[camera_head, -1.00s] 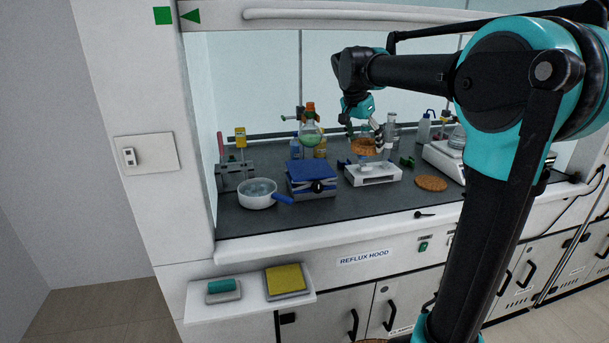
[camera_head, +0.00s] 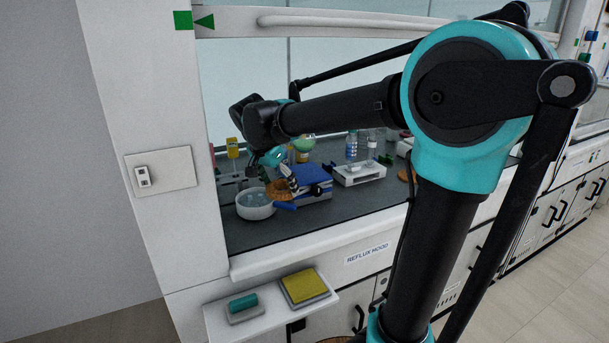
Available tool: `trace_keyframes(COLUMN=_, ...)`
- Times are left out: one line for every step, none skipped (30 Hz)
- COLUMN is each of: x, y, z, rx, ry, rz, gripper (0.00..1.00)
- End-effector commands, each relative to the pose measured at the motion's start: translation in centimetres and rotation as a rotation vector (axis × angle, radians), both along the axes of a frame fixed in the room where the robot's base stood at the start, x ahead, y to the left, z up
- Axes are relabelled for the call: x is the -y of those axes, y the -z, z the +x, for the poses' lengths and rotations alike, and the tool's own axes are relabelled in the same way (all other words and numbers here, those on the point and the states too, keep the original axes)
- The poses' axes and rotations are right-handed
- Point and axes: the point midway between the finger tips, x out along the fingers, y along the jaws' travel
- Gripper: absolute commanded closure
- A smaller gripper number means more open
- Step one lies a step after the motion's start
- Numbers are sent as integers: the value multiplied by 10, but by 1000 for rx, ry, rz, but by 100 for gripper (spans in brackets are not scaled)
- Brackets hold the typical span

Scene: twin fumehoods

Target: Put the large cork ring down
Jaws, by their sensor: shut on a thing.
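The large cork ring (camera_head: 279,192) is brown and hangs in my gripper (camera_head: 284,179), inside the left part of the fume hood. My gripper is shut on the ring. In the picture, the ring overlaps the right side of a white pan (camera_head: 256,210) with a blue handle and the left edge of a blue-topped lab jack (camera_head: 313,177). I cannot tell whether the ring touches either of them. The fingertips are small and partly hidden at this distance.
A white stirrer-like device (camera_head: 358,177) stands right of the jack. A brown cork piece (camera_head: 404,176) is partly hidden by my arm. A flask with green liquid (camera_head: 304,143) and a bottle (camera_head: 351,147) stand behind. Dark worktop (camera_head: 330,215) is clear at the front.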

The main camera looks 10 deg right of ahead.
Motion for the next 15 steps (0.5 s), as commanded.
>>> trace_keyframes(x=10, y=0, z=11, rx=0, ry=6, rz=0, gripper=48)
trace_keyframes(x=15, y=0, z=16, rx=-1, ry=8, rz=1, gripper=48)
trace_keyframes(x=22, y=0, z=23, rx=-1, ry=8, rz=1, gripper=48)
trace_keyframes(x=27, y=0, z=29, rx=-1, ry=7, rz=0, gripper=48)
trace_keyframes(x=31, y=0, z=35, rx=0, ry=6, rz=1, gripper=48)
trace_keyframes(x=38, y=0, z=42, rx=0, ry=6, rz=0, gripper=48)
trace_keyframes(x=43, y=0, z=47, rx=0, ry=6, rz=0, gripper=48)
trace_keyframes(x=48, y=0, z=52, rx=0, ry=7, rz=0, gripper=48)
trace_keyframes(x=54, y=0, z=59, rx=-1, ry=6, rz=-1, gripper=48)
trace_keyframes(x=58, y=0, z=64, rx=0, ry=5, rz=0, gripper=48)
trace_keyframes(x=61, y=0, z=68, rx=0, ry=4, rz=0, gripper=48)
trace_keyframes(x=66, y=0, z=73, rx=0, ry=4, rz=0, gripper=48)
trace_keyframes(x=69, y=0, z=76, rx=0, ry=4, rz=0, gripper=48)
trace_keyframes(x=71, y=0, z=79, rx=0, ry=3, rz=0, gripper=48)
trace_keyframes(x=73, y=0, z=82, rx=0, ry=1, rz=0, gripper=48)
